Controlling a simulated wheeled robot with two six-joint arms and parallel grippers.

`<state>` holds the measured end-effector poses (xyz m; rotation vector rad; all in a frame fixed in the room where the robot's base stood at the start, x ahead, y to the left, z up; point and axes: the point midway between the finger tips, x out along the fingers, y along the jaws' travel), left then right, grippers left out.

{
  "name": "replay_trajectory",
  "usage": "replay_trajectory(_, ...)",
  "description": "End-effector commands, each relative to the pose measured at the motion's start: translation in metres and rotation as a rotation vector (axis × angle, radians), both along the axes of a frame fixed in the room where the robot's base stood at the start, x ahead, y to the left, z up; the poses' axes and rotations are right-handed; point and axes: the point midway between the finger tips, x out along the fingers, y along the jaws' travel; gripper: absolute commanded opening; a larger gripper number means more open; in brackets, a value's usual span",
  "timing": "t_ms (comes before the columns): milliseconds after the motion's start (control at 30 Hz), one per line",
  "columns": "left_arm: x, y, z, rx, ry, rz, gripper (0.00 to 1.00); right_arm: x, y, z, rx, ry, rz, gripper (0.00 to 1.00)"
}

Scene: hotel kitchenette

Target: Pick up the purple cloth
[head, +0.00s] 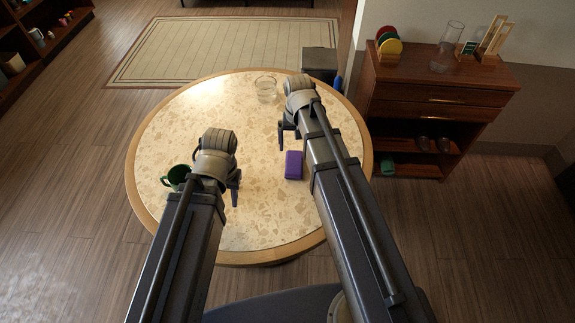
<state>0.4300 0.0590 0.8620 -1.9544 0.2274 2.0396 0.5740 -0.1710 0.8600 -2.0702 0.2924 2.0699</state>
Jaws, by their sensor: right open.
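The purple cloth (293,165) lies on the round table as a small, compact rectangle, right of the table's middle. My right gripper (284,139) is open and empty, above the table beyond the cloth and slightly left of it, apart from it. Its far finger is partly hidden by the arm. My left gripper (235,192) is over the table to the left of the cloth, with clear tabletop between them. Its fingers point down and overlap in this view, so their opening cannot be made out.
The round speckled table (265,225) has a wooden rim. A green mug (175,178) stands at its left, close behind my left arm. A clear glass bowl (266,88) stands near the far edge. A wooden cabinet (440,95) is at the right. The table's middle is bare.

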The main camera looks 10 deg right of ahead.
Motion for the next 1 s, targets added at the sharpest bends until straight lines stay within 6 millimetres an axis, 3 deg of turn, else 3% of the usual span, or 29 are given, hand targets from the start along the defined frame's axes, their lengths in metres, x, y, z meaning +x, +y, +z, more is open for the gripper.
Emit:
replay_trajectory(400,0.0,0.0,-0.026,0.0,0.0,0.0,0.4,0.0,0.001,-0.026,0.0,0.0,0.001,1.0)
replay_trajectory(733,0.0,0.0,-0.032,0.0,0.0,0.0,0.4,0.0,0.002,-0.032,0.0,0.0,0.002,1.0)
replay_trajectory(1000,0.0,0.0,-0.063,0.0,0.0,0.0,0.4,0.0,0.005,-0.063,0.0,0.0,0.002,1.0)
